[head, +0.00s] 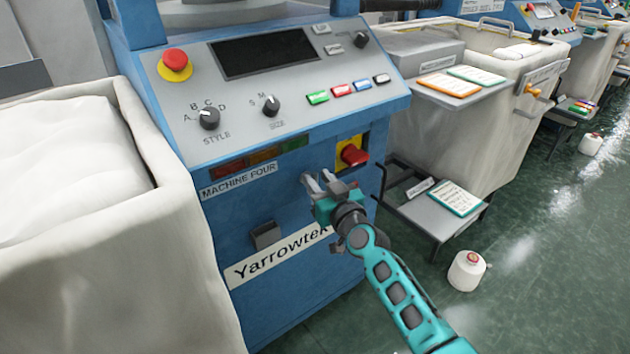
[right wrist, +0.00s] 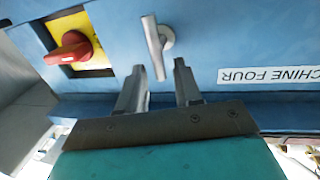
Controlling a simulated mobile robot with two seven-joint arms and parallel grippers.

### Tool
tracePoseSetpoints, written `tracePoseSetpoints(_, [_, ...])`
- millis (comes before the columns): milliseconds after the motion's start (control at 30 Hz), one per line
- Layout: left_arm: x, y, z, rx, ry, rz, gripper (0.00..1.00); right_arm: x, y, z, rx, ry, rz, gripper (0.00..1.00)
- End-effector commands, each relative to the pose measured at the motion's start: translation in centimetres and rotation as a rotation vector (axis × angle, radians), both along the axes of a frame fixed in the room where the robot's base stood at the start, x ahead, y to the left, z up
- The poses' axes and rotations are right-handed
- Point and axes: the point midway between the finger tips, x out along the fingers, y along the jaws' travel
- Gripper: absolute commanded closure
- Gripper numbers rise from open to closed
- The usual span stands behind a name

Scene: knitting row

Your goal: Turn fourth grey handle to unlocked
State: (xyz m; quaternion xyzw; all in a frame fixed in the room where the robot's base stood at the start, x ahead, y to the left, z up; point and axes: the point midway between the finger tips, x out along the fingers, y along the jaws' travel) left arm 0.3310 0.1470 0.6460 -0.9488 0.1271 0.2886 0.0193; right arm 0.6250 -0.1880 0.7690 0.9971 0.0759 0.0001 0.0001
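The grey handle (right wrist: 153,45) is a slim metal bar on a round mount, on the blue front of machine four. In the right wrist view, which is nearly upside down, it runs almost upright with a slight tilt. My right gripper (right wrist: 160,68) is open, one finger on each side of the bar's near end; I see no clear contact. In the head view my right gripper (head: 322,183) is in front of the panel, below and right of the MACHINE FOUR label (head: 238,180), and the handle is hard to tell from the fingers. My left gripper is not in view.
A red rotary switch on a yellow plate (head: 342,145) is just above and right of my right gripper; it also shows in the right wrist view (right wrist: 70,50). A cream fabric bin (head: 170,250) stands left. A grey step (head: 420,220) and white jug (head: 466,272) are right.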

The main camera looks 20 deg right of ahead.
Motion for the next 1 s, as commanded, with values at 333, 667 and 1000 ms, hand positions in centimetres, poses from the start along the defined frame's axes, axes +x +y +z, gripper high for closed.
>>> tracePoseSetpoints(333, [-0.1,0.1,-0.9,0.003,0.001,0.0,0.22,2.3,0.4,0.0,0.002,0.001,0.0,0.66])
tracePoseSetpoints(667, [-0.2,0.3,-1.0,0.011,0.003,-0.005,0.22,2.3,0.4,0.0,0.001,0.0,0.0,0.75])
tracePoseSetpoints(1000, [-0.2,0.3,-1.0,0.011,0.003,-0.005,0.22,2.3,0.4,0.0,0.0,0.0,0.0,1.0])
